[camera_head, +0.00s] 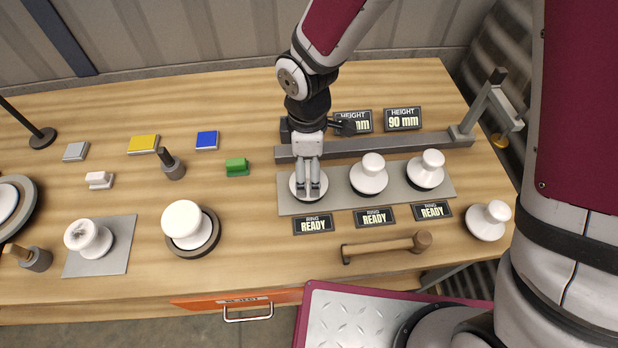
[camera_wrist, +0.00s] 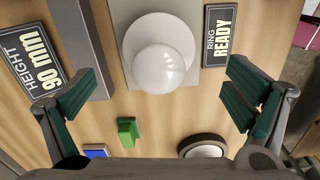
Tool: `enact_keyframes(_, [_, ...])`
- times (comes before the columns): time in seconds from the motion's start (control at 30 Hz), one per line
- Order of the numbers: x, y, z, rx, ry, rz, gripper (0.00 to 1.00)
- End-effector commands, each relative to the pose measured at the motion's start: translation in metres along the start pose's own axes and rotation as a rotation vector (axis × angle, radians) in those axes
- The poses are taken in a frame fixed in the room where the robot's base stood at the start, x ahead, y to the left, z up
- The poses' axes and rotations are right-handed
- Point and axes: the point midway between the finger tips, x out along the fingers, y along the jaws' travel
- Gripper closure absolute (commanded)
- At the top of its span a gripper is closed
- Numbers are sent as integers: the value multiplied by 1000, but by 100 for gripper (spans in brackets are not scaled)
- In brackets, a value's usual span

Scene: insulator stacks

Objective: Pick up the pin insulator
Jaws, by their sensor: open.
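Several white insulators stand on the table, and no label tells which one is the pin insulator. One white insulator (camera_head: 297,186) stands at the left end of the grey plate (camera_head: 449,188), partly hidden by my gripper (camera_head: 308,190). In the wrist view this insulator (camera_wrist: 158,62) is upright, with a round glossy top over a wider disc. My gripper (camera_wrist: 160,98) is open, with its green-padded fingers wide apart on either side of the insulator and not visibly touching it. Two more white insulators (camera_head: 369,175) (camera_head: 426,170) stand on the same plate.
A grey rail (camera_head: 400,143) runs behind the plate, with height signs (camera_head: 403,119) beyond it. Ring signs (camera_head: 374,217) and a wooden mallet (camera_head: 385,246) lie in front. Another insulator (camera_head: 488,220) stands at right, another on a dark ring (camera_head: 186,222) at left. A green block (camera_head: 237,166) is nearby.

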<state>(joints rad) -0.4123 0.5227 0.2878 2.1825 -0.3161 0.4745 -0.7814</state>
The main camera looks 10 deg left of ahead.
Motion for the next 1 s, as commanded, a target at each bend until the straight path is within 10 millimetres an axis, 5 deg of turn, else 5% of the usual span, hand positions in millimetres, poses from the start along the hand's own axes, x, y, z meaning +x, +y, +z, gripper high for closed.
enact_keyframes(0.4, [46,0,2,0,-1,-3,3])
enact_keyframes(0.7, [50,1,2,0,0,0,3])
enact_keyframes(0.77, [50,1,2,0,0,0,12])
enact_keyframes(1.0, [50,1,2,0,0,0,67])
